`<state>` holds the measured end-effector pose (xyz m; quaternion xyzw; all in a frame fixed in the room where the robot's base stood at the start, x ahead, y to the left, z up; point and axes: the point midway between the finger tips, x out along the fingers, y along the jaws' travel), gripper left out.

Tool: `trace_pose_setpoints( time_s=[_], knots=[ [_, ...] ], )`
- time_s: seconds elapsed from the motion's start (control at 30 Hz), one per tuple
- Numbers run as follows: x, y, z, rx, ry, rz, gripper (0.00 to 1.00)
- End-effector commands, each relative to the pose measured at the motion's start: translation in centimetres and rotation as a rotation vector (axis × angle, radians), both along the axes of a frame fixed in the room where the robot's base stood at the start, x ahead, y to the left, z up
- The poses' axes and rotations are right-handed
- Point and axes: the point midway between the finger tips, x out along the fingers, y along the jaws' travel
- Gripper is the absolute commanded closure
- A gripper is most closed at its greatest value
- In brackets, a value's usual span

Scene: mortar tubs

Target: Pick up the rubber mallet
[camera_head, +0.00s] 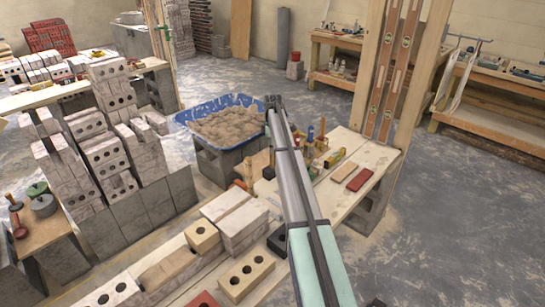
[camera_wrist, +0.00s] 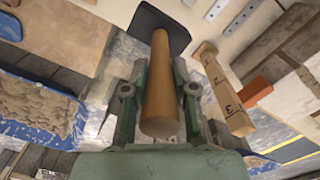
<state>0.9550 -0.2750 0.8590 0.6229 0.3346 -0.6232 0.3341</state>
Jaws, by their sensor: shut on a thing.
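The rubber mallet shows in the wrist view, with a round wooden handle (camera_wrist: 161,85) and a dark, flat-sided head (camera_wrist: 157,24) at the far end. My gripper (camera_wrist: 159,88) is shut around the handle, one green finger on each side. The near end of the handle points toward the wrist camera. In the head view my arm reaches up over the plank bench (camera_head: 380,158); I cannot make out the mallet or the fingers clearly there.
A blue tub of mortar (camera_head: 222,124) stands left of my arm. A numbered wooden piece (camera_wrist: 222,88) lies right of the mallet in the wrist view. Small tools and a red block (camera_head: 359,180) lie on the bench. Stacked bricks (camera_head: 105,155) stand at left, wooden posts with levels (camera_head: 399,70) at right.

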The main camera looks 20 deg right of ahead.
Motion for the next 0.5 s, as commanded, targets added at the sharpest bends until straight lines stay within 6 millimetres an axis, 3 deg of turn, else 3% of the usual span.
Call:
trace_pose_setpoints(
  time_s=[0.3, 0.5],
  knots=[
    [0.2, -0.1, 8.2, -0.001, -0.004, 0.000, 1.00],
    [0.1, 0.0, 12.2, 0.000, -0.002, 0.001, 1.00]
  ],
)
